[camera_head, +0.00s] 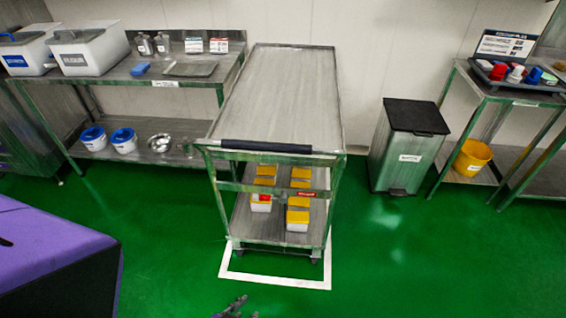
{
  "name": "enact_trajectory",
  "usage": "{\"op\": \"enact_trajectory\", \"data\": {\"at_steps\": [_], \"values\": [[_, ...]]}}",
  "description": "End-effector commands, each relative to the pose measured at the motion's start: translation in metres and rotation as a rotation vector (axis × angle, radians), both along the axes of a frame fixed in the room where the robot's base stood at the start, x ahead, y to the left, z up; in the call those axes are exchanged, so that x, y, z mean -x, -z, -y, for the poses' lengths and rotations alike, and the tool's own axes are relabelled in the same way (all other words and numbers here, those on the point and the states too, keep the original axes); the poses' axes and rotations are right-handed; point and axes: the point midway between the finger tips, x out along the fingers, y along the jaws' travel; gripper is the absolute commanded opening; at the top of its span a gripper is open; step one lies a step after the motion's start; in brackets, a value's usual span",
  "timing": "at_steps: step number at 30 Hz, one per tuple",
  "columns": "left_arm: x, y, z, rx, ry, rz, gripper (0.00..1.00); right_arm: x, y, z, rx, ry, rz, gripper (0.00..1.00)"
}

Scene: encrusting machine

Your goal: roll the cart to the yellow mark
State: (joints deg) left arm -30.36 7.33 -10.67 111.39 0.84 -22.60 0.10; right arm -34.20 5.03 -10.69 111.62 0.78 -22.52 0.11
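The steel cart (290,95) stands in the middle of the view, its long side running away from me to the wall. Its dark push handle (266,147) is at the near end. The cart's top is bare, and its lower shelf holds several yellow-lidded containers (298,216). A white outline (275,281) on the floor frames its near end. No yellow floor mark shows. Only the tips of my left gripper (236,307) show at the bottom edge, well short of the cart and apart from it. Whether they are open is unclear. My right gripper is out of view.
A steel bench (185,83) with bins and trays stands left of the cart. A grey pedal bin (405,150) and another bench (515,95) stand to the right. The green floor (420,255) is clear at the front right.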

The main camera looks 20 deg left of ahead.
Motion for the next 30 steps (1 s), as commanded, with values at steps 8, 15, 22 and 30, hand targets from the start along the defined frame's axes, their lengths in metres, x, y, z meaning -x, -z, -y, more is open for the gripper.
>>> {"op": "enact_trajectory", "data": {"at_steps": [8,15,22,30], "values": [[-0.198,-0.081,-0.027,0.395,-0.002,0.372,0.41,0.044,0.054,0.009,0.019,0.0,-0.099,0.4],[-0.293,-0.212,-0.078,1.202,-0.263,0.6,0.41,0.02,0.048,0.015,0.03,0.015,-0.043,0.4],[-0.294,-0.238,-0.105,1.561,-0.413,0.634,0.41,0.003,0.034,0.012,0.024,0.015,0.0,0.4],[-0.328,-0.247,-0.1,1.571,-0.412,0.631,0.41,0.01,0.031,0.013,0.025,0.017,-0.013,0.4]]}}
